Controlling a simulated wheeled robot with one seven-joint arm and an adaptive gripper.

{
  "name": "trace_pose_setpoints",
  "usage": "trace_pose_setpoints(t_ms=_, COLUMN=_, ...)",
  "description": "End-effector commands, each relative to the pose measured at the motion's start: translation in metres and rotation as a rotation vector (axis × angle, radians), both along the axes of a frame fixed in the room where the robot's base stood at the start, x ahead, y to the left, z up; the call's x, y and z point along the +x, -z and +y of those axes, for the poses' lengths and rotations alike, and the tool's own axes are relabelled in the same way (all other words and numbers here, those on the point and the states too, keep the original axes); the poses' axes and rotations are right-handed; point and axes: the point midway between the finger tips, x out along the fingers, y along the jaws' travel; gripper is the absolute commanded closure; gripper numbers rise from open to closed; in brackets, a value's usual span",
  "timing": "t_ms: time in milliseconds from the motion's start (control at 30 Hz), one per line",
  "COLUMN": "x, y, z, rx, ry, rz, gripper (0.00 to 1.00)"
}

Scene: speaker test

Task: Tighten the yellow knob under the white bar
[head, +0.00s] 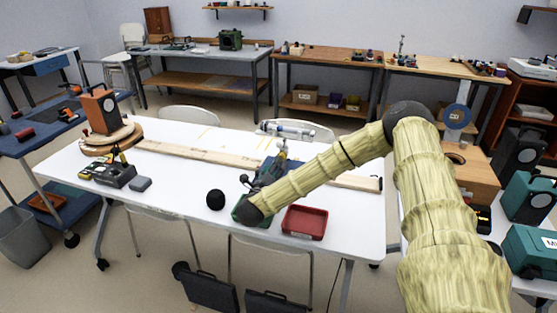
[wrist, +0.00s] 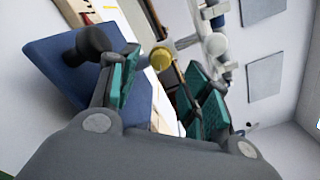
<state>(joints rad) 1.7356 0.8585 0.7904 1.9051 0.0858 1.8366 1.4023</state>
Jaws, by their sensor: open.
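The yellow knob (wrist: 161,58) shows in the wrist view, ahead of my gripper and in the gap between its fingers. My gripper (wrist: 163,80) is open, with teal pads on both fingers; I cannot tell whether either pad touches the knob. A pale jointed fitting (wrist: 215,44) lies just right of the knob. In the head view, a whitish horizontal bar (head: 288,129) sits above a blue-grey stand (head: 276,166) on the white table. My arm reaches in from the right, and its end hides part of the stand. I cannot make out the knob clearly there.
The white table (head: 180,170) holds a long wooden plank (head: 200,154), a black ball (head: 215,199), a red tray (head: 304,222) close to my arm's end, and a dark tool (head: 115,174). Table space left of the ball is clear. Chairs stand around the table.

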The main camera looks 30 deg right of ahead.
Motion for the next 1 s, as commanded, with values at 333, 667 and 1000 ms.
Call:
trace_pose_setpoints(t_ms=333, x=0.029, y=0.0, z=-0.038, rx=-0.001, ry=0.003, rz=0.0, gripper=0.52)
trace_pose_setpoints(t_ms=667, x=0.036, y=0.0, z=-0.046, rx=0.0, ry=0.002, rz=0.001, gripper=0.52)
trace_pose_setpoints(t_ms=1000, x=0.036, y=0.0, z=-0.045, rx=0.0, ry=0.002, rz=0.001, gripper=0.89)
